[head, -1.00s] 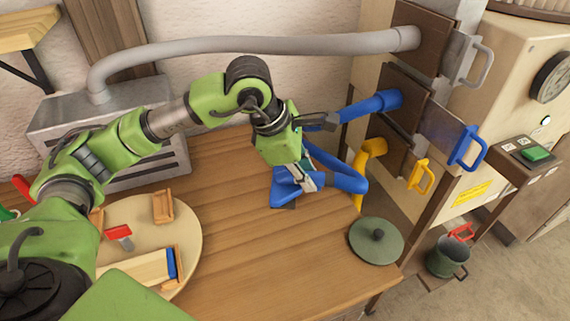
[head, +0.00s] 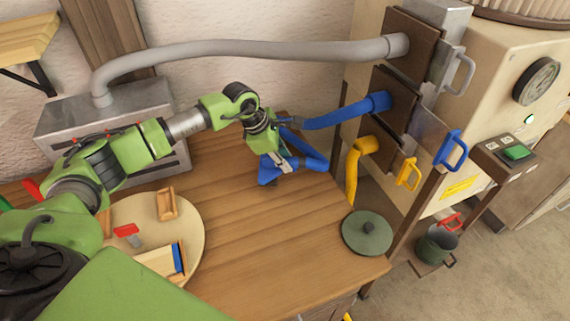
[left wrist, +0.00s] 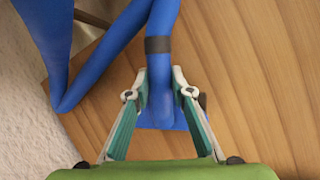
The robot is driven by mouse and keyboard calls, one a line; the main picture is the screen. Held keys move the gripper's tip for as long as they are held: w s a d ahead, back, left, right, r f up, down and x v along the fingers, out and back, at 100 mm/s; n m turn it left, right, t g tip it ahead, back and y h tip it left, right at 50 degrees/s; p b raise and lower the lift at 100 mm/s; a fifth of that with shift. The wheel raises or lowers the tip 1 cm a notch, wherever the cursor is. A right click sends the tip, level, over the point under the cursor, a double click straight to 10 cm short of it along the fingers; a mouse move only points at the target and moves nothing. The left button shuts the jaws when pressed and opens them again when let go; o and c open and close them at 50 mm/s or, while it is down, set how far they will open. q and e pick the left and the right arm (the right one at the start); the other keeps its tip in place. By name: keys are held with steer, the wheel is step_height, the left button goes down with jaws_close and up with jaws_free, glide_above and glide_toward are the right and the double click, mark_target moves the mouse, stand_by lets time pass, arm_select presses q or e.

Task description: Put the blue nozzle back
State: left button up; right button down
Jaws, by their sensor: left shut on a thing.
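The blue nozzle (head: 266,175) has a flared end and sits at the free end of the bent blue hose (head: 338,117). My left gripper (head: 283,164) is shut on it above the wooden table, near the wall. In the left wrist view the blue nozzle (left wrist: 160,88) lies between the two fingers of the left gripper (left wrist: 161,98), with a dark band just beyond them. Its flared end is partly hidden by the gripper. The height above the table is hard to tell. My right gripper is not in view.
A yellow hose (head: 352,170) hangs right of the blue one. A grey hose (head: 240,47) runs to a grey box (head: 70,125). A round board (head: 195,222) with brushes and blocks is at left, a green lid (head: 367,233) at right. The middle of the table (head: 260,230) is clear.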

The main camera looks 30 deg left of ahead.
arm_select(q)
step_height(320, 180, down, 2)
steer(key=shift+f+p, duration=0.1)
steer(key=shift+p, duration=0.6)
steer(key=shift+f, duration=0.35)
steer(key=shift+f, duration=0.2)
steer(key=o, duration=1)
steer(key=shift+r, duration=0.1)
